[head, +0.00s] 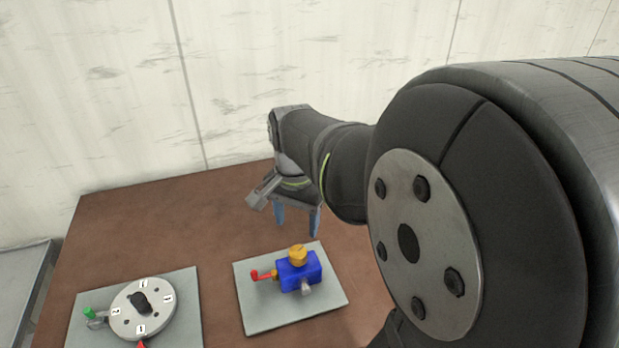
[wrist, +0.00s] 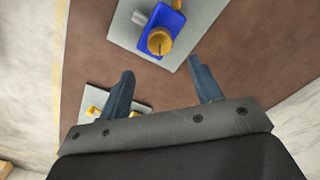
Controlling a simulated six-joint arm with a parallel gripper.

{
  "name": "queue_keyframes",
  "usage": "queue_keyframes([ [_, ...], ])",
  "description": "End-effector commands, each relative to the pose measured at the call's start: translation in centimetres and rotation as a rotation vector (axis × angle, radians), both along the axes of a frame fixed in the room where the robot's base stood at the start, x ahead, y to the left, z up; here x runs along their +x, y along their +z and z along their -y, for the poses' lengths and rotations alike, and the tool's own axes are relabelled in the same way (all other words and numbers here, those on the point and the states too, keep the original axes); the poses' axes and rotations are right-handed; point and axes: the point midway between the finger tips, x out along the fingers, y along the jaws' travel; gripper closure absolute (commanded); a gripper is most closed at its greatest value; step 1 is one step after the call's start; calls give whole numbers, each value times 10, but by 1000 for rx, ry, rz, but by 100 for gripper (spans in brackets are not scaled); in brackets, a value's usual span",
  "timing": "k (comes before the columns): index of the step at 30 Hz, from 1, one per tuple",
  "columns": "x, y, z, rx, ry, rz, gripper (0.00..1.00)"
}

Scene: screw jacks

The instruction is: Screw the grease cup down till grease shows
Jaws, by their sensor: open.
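The grease cup (head: 298,255) is an orange-yellow round cap on top of a blue block (head: 312,270), which is fixed to a grey plate (head: 262,316). In the wrist view the cup (wrist: 159,42) shows a dark line across its top, beyond my fingertips. My gripper (head: 297,226) is open and empty, with blue-grey fingers pointing down, above and behind the block in the head view. In the wrist view the fingers (wrist: 162,68) are spread wide and apart from the cup. I can make out no grease.
A red handle (head: 262,275) sticks out left of the block, and a grey stub (head: 306,287) at its front. A round numbered dial (head: 142,308) is on another plate at left. A plate with yellow parts (wrist: 95,101) is partly behind my gripper.

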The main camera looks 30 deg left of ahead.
Motion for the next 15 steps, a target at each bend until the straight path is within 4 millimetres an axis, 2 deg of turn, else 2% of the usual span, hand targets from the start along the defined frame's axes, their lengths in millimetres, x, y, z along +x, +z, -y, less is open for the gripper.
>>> queue_keyframes([
  [1,1,14,-1,3,0,4,41],
  [6,1,52,-1,3,0,4,41],
  [9,0,69,0,2,0,2,41],
  [15,0,87,0,0,0,0,41],
])
